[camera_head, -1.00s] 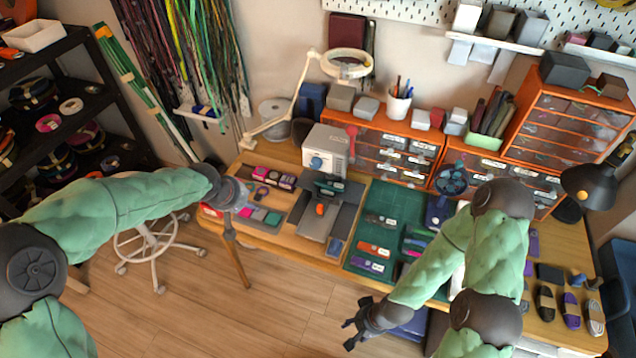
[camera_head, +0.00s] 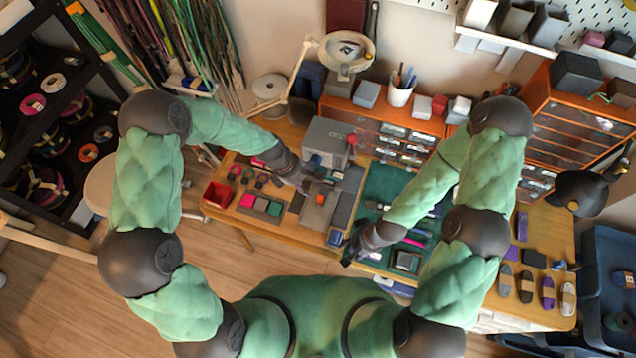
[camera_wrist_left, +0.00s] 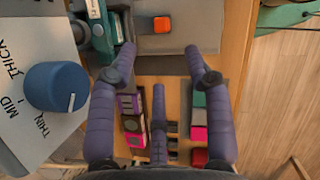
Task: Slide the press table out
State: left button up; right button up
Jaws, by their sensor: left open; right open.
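The grey press (camera_head: 322,138) with a red lever knob stands at the back of the wooden workbench. In the left wrist view the press (camera_wrist_left: 25,125) shows a blue dial (camera_wrist_left: 56,87) and the words THICK, MID and THIN. A grey plate (camera_head: 317,213), seemingly the press table, lies in front with an orange block (camera_head: 320,199) on it. It also shows in the left wrist view (camera_wrist_left: 180,43). My left gripper (camera_head: 305,187) is open and empty beside the plate, its fingers pointing toward it; contact cannot be told. My right gripper (camera_head: 350,250) is open near the bench's front edge.
A teal tool (camera_wrist_left: 103,35) lies near the press. A tray of coloured pieces (camera_head: 260,207) and a red bin (camera_head: 217,194) are at the left. A green cutting mat (camera_head: 378,188) lies to the right. Orange drawers (camera_head: 385,125) stand behind. Floor in front is partly clear.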

aim_at(320, 197)
pick_arm(q)
jog(key=shift+b+x, duration=0.75)
jog(key=shift+x, duration=4.65)
jog(key=shift+s, duration=0.15)
jog(key=shift+f, duration=0.1)
grip_shut()
